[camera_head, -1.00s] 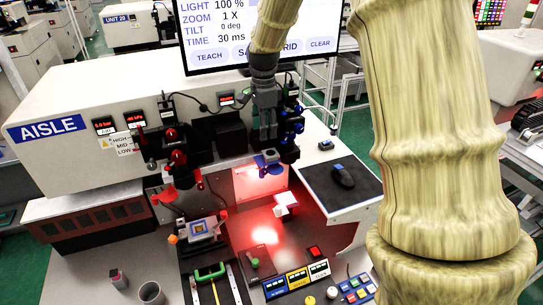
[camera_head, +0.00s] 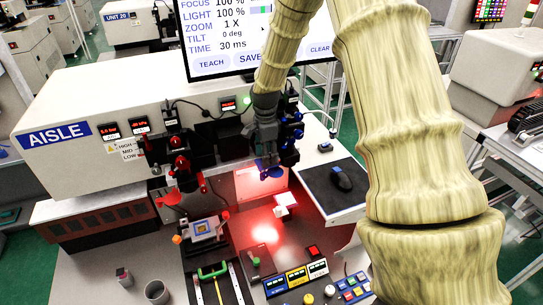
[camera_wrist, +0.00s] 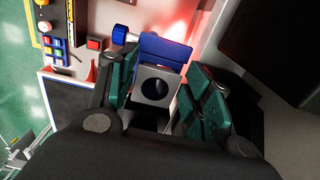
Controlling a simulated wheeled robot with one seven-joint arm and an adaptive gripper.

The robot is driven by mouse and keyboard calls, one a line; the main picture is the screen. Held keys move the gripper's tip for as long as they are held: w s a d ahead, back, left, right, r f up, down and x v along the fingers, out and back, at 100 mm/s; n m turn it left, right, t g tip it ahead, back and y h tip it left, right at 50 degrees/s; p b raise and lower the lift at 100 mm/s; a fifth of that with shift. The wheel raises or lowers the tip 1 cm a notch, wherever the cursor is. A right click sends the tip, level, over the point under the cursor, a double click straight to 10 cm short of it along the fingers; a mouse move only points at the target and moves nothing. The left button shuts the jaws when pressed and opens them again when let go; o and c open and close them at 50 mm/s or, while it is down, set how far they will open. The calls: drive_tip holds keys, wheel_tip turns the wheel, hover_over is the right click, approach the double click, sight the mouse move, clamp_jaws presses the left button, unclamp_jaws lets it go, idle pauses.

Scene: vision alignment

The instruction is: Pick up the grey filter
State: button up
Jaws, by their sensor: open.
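In the wrist view a grey square block (camera_wrist: 156,86) with a dark round opening sits between my fingers, against a blue bracket (camera_wrist: 160,50) with a blue knob. It may be the grey filter, but I cannot tell for sure. My gripper (camera_wrist: 162,78) is open, with teal pads on both sides of the block. Whether the pads touch it is unclear. In the head view my gripper (camera_head: 265,128) is at the right-hand optics mount with blue parts (camera_head: 290,135), and hides much of it. A blue disc-like part (camera_head: 269,169) shows below.
A mount with red parts (camera_head: 180,165) stands to the left on the white machine (camera_head: 90,100). Below are a lit reddish stage, a small white block (camera_head: 285,200) and a button panel (camera_head: 352,287). A mouse (camera_head: 341,178) lies on a dark pad at right. A grey cup (camera_head: 156,292) stands at lower left.

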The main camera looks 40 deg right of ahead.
drive_tip(key=shift+a+f, duration=0.1)
drive_tip(key=shift+f, duration=0.15)
drive_tip(key=c, duration=0.5)
drive_tip(key=shift+r, duration=0.15)
